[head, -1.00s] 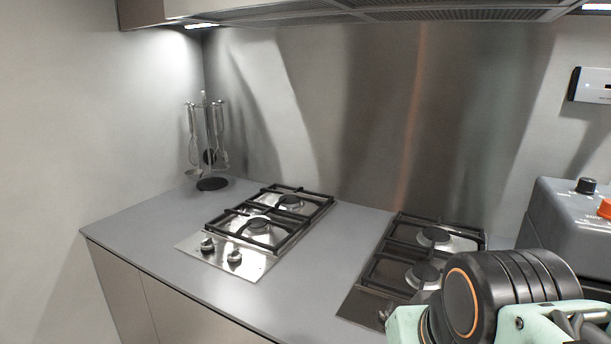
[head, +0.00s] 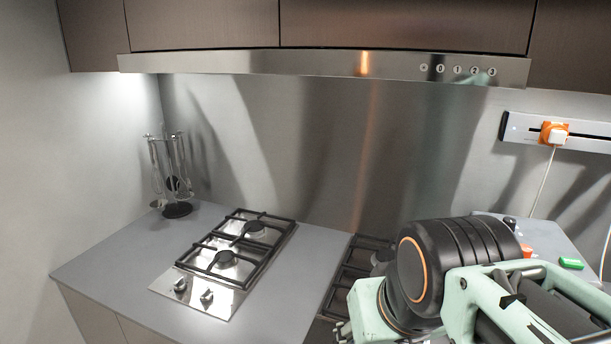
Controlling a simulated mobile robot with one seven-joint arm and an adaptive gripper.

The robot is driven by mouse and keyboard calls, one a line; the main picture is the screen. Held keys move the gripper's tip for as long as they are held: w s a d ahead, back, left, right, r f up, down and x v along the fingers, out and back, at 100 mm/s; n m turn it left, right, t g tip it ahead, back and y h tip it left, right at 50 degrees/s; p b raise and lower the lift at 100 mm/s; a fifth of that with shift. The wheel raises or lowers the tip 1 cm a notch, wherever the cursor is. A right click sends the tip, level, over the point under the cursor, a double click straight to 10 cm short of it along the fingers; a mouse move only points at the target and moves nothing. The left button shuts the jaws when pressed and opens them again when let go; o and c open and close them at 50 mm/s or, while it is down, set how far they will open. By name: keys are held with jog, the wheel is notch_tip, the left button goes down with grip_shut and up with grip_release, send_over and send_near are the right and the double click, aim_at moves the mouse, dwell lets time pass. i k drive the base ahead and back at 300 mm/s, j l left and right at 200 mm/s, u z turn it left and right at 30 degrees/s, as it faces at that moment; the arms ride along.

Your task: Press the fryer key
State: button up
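A grey box-shaped appliance (head: 552,240), perhaps the fryer, stands on the right, partly hidden behind my arm. Its top carries a black knob (head: 510,222), an orange-red key (head: 527,251) partly covered by my arm, and a green key (head: 571,263). I cannot read any label, so which one is the fryer key is unclear. My gripper (head: 342,333) shows only as a small part at the bottom edge, left of and apart from the appliance. Its fingers are not clearly visible.
A gas hob (head: 228,258) sits in the grey counter, with a second hob (head: 345,277) partly behind my arm. A utensil stand (head: 177,209) is at the back left. The range hood (head: 320,64) hangs above. An orange-and-white plug (head: 555,133) with a cable sits in the wall rail (head: 590,141).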

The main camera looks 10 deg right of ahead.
aim_at(566, 262)
jog(key=z, duration=1.45)
